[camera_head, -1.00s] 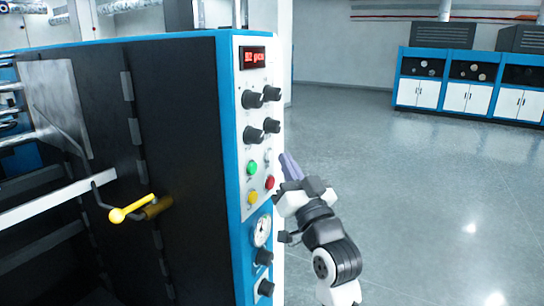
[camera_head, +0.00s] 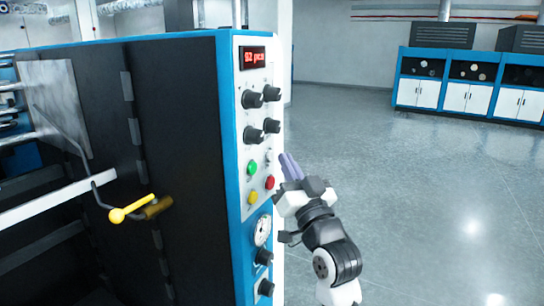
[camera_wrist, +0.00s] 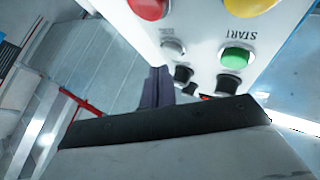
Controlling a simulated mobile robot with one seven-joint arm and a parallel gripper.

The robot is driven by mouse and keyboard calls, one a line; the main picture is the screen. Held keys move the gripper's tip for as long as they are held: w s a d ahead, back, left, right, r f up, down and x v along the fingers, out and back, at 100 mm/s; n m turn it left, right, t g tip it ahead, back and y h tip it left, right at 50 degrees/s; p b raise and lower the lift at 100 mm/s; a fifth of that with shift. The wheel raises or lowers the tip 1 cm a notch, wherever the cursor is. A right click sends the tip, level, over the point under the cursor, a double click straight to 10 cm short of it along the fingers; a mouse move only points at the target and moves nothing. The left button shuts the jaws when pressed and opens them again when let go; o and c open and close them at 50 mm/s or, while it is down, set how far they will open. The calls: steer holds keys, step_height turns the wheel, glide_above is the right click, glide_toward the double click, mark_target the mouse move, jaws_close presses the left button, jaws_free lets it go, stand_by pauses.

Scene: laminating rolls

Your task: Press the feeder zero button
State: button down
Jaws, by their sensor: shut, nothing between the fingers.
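The control panel (camera_head: 257,180) on the blue and black machine carries a green button (camera_head: 252,167), a small pale grey button (camera_head: 268,157), a red button (camera_head: 269,182) and a yellow button (camera_head: 252,198). In the wrist view, the green button (camera_wrist: 235,58) is labelled START; the grey button (camera_wrist: 173,47) beside it has a label too blurred to read. No label lets me tell the feeder zero button for sure. My gripper (camera_head: 287,157) is shut and empty, just right of the panel edge near the grey and red buttons. Its fingers (camera_wrist: 160,88) point past the panel; contact is not visible.
Black knobs (camera_head: 262,98) and a red display (camera_head: 253,58) sit above the buttons, a gauge (camera_head: 262,231) below. A yellow-handled lever (camera_head: 118,215) sticks out from the machine's dark side. The floor (camera_head: 430,200) to the right is clear up to blue cabinets (camera_head: 470,82).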

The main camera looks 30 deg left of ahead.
steer(key=shift+a, duration=0.15)
steer(key=shift+a, duration=0.3)
steer(key=shift+a, duration=0.4)
stand_by(0.8)
steer(key=shift+d, duration=0.1)
steer(key=shift+d+b, duration=0.3)
steer(key=shift+d, duration=0.4)
steer(key=shift+s+d+b, duration=0.1)
steer(key=shift+d+b, duration=1)
steer(key=shift+d, duration=1.45)
